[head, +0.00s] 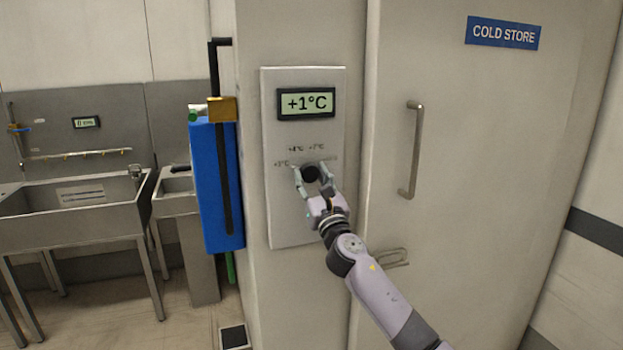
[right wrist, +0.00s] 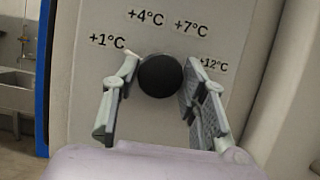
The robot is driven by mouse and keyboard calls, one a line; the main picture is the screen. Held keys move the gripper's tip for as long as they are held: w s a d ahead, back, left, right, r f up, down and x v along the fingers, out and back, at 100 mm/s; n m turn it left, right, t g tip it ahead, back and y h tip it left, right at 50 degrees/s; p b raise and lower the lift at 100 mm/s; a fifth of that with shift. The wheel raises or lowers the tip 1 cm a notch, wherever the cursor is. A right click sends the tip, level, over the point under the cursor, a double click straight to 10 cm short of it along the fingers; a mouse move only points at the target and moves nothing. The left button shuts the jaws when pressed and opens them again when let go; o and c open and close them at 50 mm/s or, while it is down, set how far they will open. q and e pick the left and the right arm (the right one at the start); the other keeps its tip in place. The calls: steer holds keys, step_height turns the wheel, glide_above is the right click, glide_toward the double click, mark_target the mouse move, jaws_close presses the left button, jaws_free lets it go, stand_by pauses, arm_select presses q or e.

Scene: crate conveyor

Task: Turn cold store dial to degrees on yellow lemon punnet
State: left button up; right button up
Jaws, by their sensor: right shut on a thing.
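The cold store dial (head: 311,173) is a round black knob on a pale panel (head: 290,228) beside the cold store door. The display (head: 306,103) above it reads +1°C. In the right wrist view the dial (right wrist: 160,76) has marks +1°C, +4°C, +7°C and +12°C around it, and a small pale pointer by its left side is toward +1°C. My right gripper (head: 313,177) has its fingers on both sides of the dial, shut on it; it also shows in the right wrist view (right wrist: 160,92). No lemon punnet is in view. My left gripper is not in view.
The cold store door (head: 480,180) with a vertical handle (head: 412,150) stands right of the panel. A blue box-like unit (head: 217,185) hangs on the left corner. Steel sinks (head: 75,210) stand at the left, with open floor before them.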

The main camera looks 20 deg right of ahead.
steer(key=c, duration=0.4)
steer(key=shift+o, duration=0.2)
